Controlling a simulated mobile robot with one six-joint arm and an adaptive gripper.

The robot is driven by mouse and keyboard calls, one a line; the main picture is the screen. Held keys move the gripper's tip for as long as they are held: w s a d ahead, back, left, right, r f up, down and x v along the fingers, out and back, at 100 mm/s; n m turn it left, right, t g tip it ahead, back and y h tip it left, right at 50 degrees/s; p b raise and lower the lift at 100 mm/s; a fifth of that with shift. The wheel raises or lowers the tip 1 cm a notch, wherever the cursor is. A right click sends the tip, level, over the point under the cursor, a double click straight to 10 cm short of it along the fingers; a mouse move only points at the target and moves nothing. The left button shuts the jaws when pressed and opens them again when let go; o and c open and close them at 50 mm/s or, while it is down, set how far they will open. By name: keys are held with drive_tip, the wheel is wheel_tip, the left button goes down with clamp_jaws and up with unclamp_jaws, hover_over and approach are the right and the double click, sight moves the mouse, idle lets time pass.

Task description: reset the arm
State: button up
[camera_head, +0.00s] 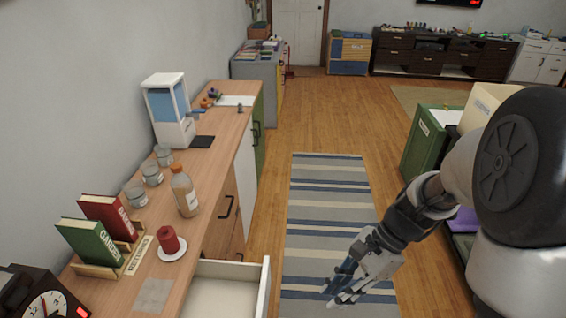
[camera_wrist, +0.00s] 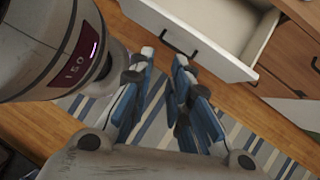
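My gripper (camera_head: 333,296) hangs at the end of my arm on the right side of the head view, pointing down and to the left over the striped rug. In the wrist view the two blue-and-grey fingers of the gripper (camera_wrist: 164,58) stand apart, with a gap between the tips and nothing between them. The gripper is right of the open drawer (camera_head: 225,292), apart from it in the picture. The drawer also shows at the top of the wrist view (camera_wrist: 205,22).
A wooden counter (camera_head: 213,165) runs along the left, bearing a bottle (camera_head: 185,191), books (camera_head: 90,243), a red candle-like item (camera_head: 169,241) and jars (camera_head: 152,173). A green cabinet (camera_head: 424,142) stands at right. The striped rug (camera_head: 326,190) and floor ahead are clear.

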drive_tip(key=s+d+r+n+t+h, duration=0.2)
drive_tip(key=s+r+n+t+h, duration=0.4)
drive_tip(key=r+n, duration=0.8)
drive_tip(key=s+t, duration=0.1)
drive_tip(key=s, duration=0.2)
drive_tip(key=shift+s+d+r+n+t, duration=0.2)
drive_tip(key=shift+s+r+n+t, duration=0.1)
drive_tip(key=shift+n, duration=0.1)
